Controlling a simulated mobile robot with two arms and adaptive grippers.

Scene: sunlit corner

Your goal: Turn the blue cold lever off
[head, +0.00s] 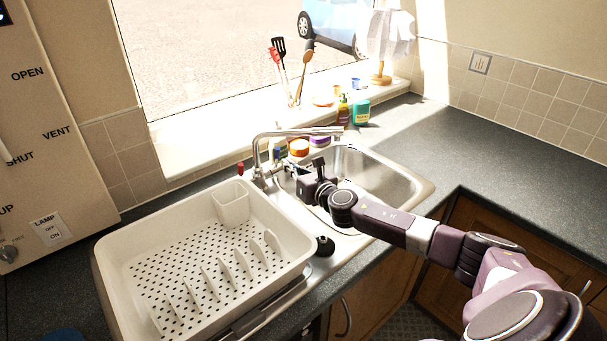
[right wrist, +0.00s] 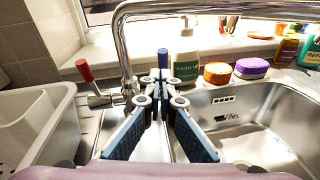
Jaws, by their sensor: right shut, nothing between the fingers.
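The chrome tap (head: 257,152) stands behind the sink, its spout reaching right over the basin; it also shows in the right wrist view (right wrist: 122,45). Its blue cold lever (right wrist: 162,58) stands upright in the right wrist view, just beyond my fingertips, its lower part hidden by them. I cannot tell whether they touch. The red lever (right wrist: 85,72) is on the tap's left side, also tilted up. My right gripper (right wrist: 160,80) is shut and empty, pointing at the tap's base. In the head view its fingers are small beside the tap. My left gripper is not in view.
A white dish rack (head: 120,262) stands left of the sink (head: 425,187). A green-labelled wash-up container (right wrist: 187,72), an orange pot (right wrist: 216,73) and a purple one (right wrist: 252,68) stand behind the basin. The worktop (head: 500,160) to the right is clear.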

